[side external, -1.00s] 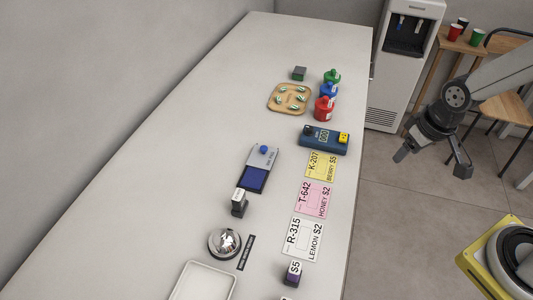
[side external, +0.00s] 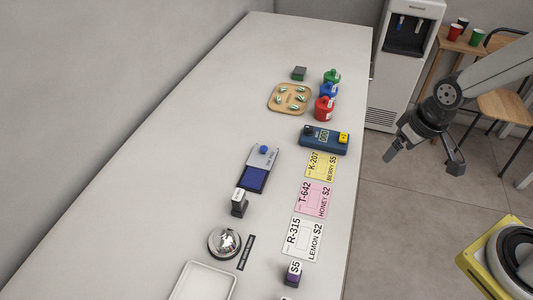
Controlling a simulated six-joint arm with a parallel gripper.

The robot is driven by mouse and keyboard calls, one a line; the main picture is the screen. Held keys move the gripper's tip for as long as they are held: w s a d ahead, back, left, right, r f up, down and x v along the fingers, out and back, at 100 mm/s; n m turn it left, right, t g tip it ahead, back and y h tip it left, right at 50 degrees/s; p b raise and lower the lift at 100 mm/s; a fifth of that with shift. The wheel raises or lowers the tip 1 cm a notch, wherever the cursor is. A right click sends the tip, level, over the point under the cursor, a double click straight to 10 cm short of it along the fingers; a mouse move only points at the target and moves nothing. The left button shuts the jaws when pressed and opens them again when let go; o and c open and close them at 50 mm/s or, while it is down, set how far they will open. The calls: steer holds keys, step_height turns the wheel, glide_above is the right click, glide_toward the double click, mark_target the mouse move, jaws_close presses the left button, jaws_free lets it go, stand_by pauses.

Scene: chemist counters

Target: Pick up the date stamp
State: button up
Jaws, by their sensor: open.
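A small dark block stamp with a white label on top (side external: 239,203) stands upright on the counter, just below the blue ink pad (side external: 254,178). A dark purple block marked S5 (side external: 292,273) stands at the lower right of the counter. A grey-green block (side external: 299,73) sits at the far end. The labels are too small to tell which one is the date stamp. My gripper (side external: 423,158) is open and empty, out over the floor to the right of the counter, apart from all these blocks.
Price cards (side external: 302,238) lie along the right side of the counter. A blue device (side external: 324,139), coloured bottles (side external: 326,108) and a wooden tray (side external: 276,105) are farther up. A silver bell (side external: 224,241) and white tray (side external: 183,293) are below. The counter's left side is clear.

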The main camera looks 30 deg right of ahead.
steer(key=w+a+f+n+y, duration=0.1)
steer(key=w+a+n, duration=0.1)
steer(key=w+a, duration=0.3)
steer(key=w+a+n+y, duration=0.15)
steer(key=w+a, duration=0.25)
steer(key=a, duration=0.4)
steer(key=n, duration=0.5)
glide_above(239, 194)
steer(key=s+d, duration=0.2)
step_height(239, 194, down, 3)
steer(key=shift+w+a+f+y, duration=0.2)
steer(key=shift+w+f, duration=0.05)
steer(key=shift+f, duration=0.35)
steer(key=shift+w+a+f+y, duration=0.15)
steer(key=shift+w+f, duration=0.1)
steer(key=shift+f, duration=0.35)
steer(key=shift+x, duration=2.6)
jaws_close()
steer(key=shift+r, duration=0.1)
